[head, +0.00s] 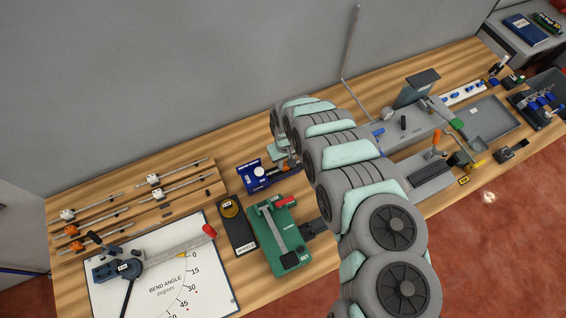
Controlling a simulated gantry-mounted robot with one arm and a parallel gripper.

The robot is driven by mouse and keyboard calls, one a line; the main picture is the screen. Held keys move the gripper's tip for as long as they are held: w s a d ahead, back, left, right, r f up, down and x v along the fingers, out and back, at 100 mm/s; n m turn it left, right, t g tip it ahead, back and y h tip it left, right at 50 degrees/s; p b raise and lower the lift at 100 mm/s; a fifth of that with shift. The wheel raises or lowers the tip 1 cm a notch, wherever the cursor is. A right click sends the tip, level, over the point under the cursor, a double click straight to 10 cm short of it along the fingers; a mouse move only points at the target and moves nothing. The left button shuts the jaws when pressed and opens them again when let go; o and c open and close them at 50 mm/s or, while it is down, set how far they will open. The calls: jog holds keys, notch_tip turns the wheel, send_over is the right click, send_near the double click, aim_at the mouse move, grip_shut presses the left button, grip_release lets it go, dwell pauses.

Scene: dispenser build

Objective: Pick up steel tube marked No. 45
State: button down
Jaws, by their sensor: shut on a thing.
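My gripper (284,158) is at the far end of my arm, pointing down beside the blue device (252,175) near the middle of the table. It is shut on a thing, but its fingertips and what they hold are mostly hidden. Several thin steel rods or tubes (185,185) lie on the left of the table, some with white and some with orange fittings. I cannot read a No. 45 mark on any of them. A thin grey bent tube or rod (351,42) stands upright behind my arm; its lower part is partly hidden.
A white bend-angle board (205,290) with a red-ended lever lies front left. A black block (236,226) and a green device (278,238) stand in the middle. Grey fixtures (430,183) and a grey tray (490,122) are on the right. The grey wall closes the back.

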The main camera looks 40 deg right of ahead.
jog(key=shift+s+d, duration=0.1)
jog(key=shift+d, duration=0.25)
jog(key=c, duration=1.1)
grip_release()
jog(key=shift+o, duration=0.2)
jog(key=shift+r, duration=0.1)
notch_tip(320, 180, up, 11)
jog(key=shift+f, duration=0.2)
